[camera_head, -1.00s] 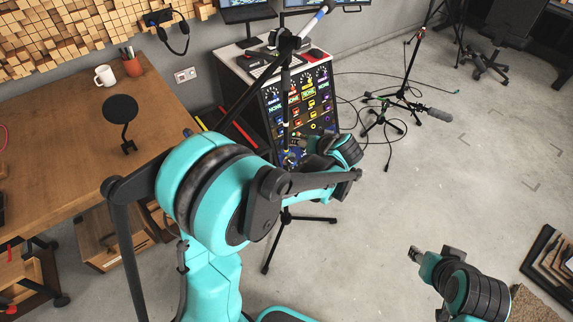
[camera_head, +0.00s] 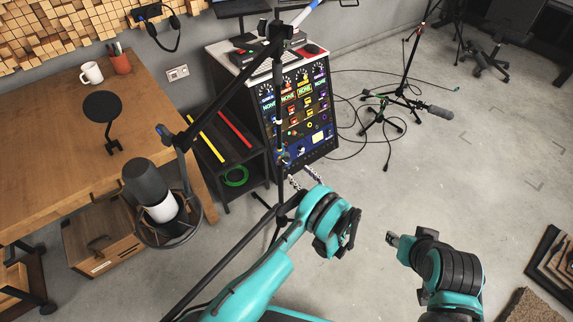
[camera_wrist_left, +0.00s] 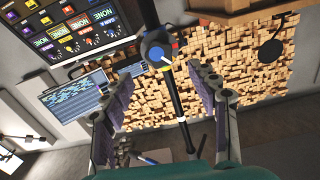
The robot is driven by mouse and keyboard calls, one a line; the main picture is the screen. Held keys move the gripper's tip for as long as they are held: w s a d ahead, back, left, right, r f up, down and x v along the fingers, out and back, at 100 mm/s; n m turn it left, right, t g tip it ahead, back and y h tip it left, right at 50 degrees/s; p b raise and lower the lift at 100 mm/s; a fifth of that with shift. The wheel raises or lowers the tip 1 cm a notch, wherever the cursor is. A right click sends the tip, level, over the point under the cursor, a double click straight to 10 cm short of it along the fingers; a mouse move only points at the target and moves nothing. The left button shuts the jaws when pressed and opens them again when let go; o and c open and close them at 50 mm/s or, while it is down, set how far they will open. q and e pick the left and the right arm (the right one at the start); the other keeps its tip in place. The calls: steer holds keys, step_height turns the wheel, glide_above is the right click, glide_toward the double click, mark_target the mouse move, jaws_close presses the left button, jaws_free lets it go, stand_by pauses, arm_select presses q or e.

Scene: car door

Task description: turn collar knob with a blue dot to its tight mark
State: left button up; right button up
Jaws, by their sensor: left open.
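A black stand pole (camera_wrist_left: 176,100) crosses the left wrist view, with a round collar knob (camera_wrist_left: 157,52) on it. The knob shows blue, a pale pointer line, and red and yellow marks at its rim; I cannot read them clearly. In the head view a small blue collar knob (camera_head: 284,159) sits on the upright pole below the boom. My left gripper (camera_head: 303,176) is open and empty, its fingertips just below and right of that knob. In the left wrist view its fingers (camera_wrist_left: 158,78) stand apart, with the knob beyond their tips. My right gripper (camera_head: 391,239) is far to the right, away from the stand.
A boom (camera_head: 228,105) slants over the stand, with a large microphone (camera_head: 155,195) hanging at left. A rack of lit panels (camera_head: 303,110) stands behind, and a wooden desk (camera_head: 60,150) at left. Another microphone stand (camera_head: 400,90) and cables lie right.

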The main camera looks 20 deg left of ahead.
mark_target(288, 163)
arm_select(q)
steer(key=b+x, duration=0.1)
steer(key=x, duration=0.6)
steer(key=shift+w+a, duration=0.1)
steer(key=shift+a, duration=0.05)
steer(key=c, duration=1.2)
